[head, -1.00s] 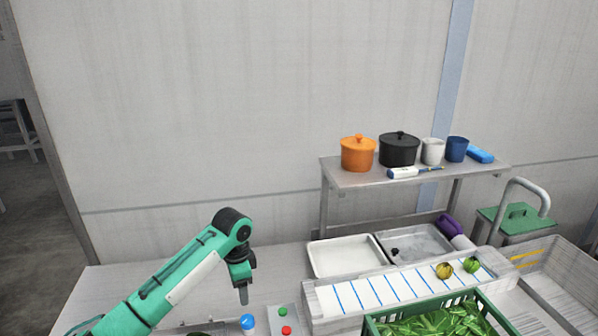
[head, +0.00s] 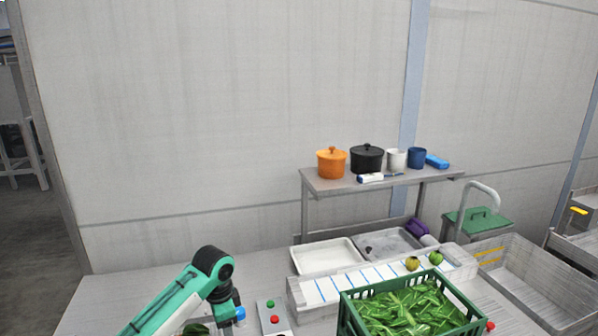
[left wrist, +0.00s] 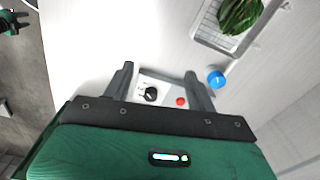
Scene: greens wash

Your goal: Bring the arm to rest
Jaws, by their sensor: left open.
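My left arm comes in from the lower left in the head view, green and white with a dark elbow. My left gripper (left wrist: 160,85) shows in the left wrist view with its two dark fingers apart and nothing between them. Beyond the fingers is a pale control box (left wrist: 163,91) with a black knob (left wrist: 151,94) and a red button (left wrist: 181,101). The same box (head: 271,326) stands just right of the arm in the head view.
A blue cap (left wrist: 216,78) is close to the right finger. Green leaves (left wrist: 240,12) lie in a wire-bottomed tray beyond. A green crate of leaves (head: 346,310), a white tray (head: 325,257) and a striped board (head: 340,290) fill the right. The bench's left part is clear.

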